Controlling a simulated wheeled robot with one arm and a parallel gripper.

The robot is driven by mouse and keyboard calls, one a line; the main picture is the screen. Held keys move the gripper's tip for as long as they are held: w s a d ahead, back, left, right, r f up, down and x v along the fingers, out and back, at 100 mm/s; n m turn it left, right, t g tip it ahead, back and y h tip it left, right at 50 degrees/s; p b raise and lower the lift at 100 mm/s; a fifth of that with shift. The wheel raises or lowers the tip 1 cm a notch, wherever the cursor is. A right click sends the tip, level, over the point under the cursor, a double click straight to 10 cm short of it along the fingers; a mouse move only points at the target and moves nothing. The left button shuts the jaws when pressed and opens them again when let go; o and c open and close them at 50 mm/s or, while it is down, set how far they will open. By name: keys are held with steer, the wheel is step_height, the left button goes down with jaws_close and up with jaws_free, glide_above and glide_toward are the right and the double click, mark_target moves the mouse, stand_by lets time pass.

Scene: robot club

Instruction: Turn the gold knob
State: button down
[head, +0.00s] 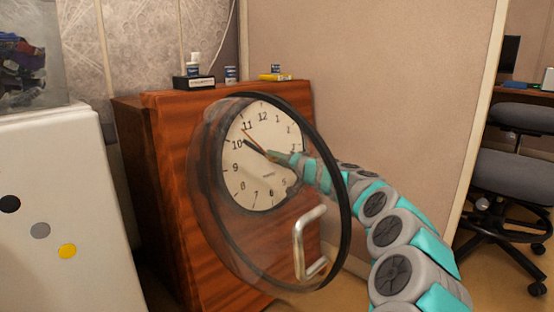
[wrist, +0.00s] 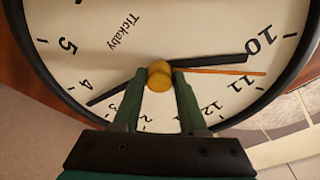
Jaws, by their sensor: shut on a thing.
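The gold knob (wrist: 159,76) sits at the centre of a white clock face (head: 245,180), where the hands meet. My gripper (wrist: 159,82) is shut on the knob, with one green finger on each side of it in the wrist view. In the head view my gripper (head: 279,158) reaches the middle of the dial, and the knob itself cannot be made out there. A black hand (wrist: 215,60) points near 10, and a thin orange hand (wrist: 220,71) points between 10 and 11. Another black hand (wrist: 115,95) points near 4.
The clock is set in a wooden cabinet (head: 168,190). A round glass door with a black rim (head: 347,225) and a metal handle (head: 299,245) stands open around my arm. Small containers (head: 230,74) stand on top. A white cabinet (head: 50,200) is at left, office chairs (head: 505,175) at right.

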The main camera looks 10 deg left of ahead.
steer(key=m+g+p, duration=0.1)
steer(key=m+p, duration=0.5)
steer(key=m, duration=0.1)
steer(key=m+h+p, duration=0.1)
steer(key=m+p, duration=0.5)
steer(key=p, duration=0.1)
steer(key=shift+w+d+r+m+g, duration=0.1)
steer(key=shift+r+m+g, duration=0.05)
steer(key=shift+m+g, duration=0.25)
steer(key=shift+c, duration=2.2)
jaws_free()
